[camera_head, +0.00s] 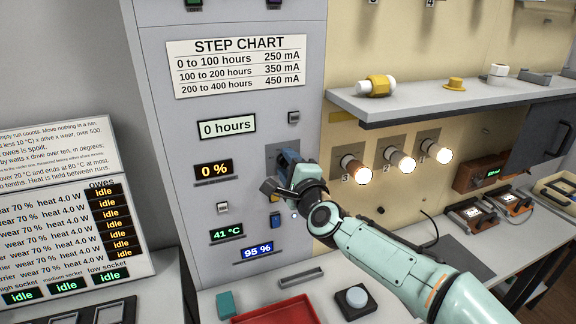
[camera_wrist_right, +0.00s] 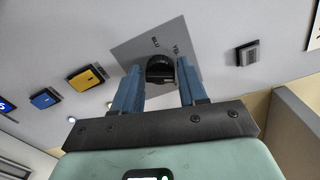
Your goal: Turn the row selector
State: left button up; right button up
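A round black knob (camera_wrist_right: 159,67), the likely row selector, sits on a square grey plate (camera_wrist_right: 128,52) in the right wrist view. In the head view the plate (camera_head: 272,152) shows only in part behind my right gripper (camera_head: 284,162). The gripper is at the grey panel. In the right wrist view the two blue fingers of my right gripper (camera_wrist_right: 160,80) stand apart, one on each side of the knob. I cannot tell whether they touch it. My left gripper is not in view.
Around the knob on the panel are a grey switch (camera_wrist_right: 248,53), a yellow button (camera_wrist_right: 87,77) and a blue button (camera_wrist_right: 44,98). Lit lamps (camera_head: 399,161) and a shelf (camera_head: 440,98) are to the right. A red tray (camera_head: 262,318) lies on the bench below.

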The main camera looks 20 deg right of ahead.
jog(key=c, duration=0.6)
jog(key=shift+o, duration=0.2)
jog(key=shift+n, duration=0.3)
jog(key=n+p, duration=0.1)
jog(key=n, duration=0.2)
jog(key=shift+n, duration=0.4)
jog(key=n+p, duration=0.1)
jog(key=n, duration=0.2)
jog(key=shift+n, duration=0.3)
jog(key=n+p, duration=0.2)
jog(key=n, duration=0.4)
jog(key=shift+p, duration=0.4)
jog(key=n+p, duration=0.1)
jog(key=n, duration=0.4)
jog(key=shift+n+p, duration=0.4)
jog(key=shift+f, duration=0.1)
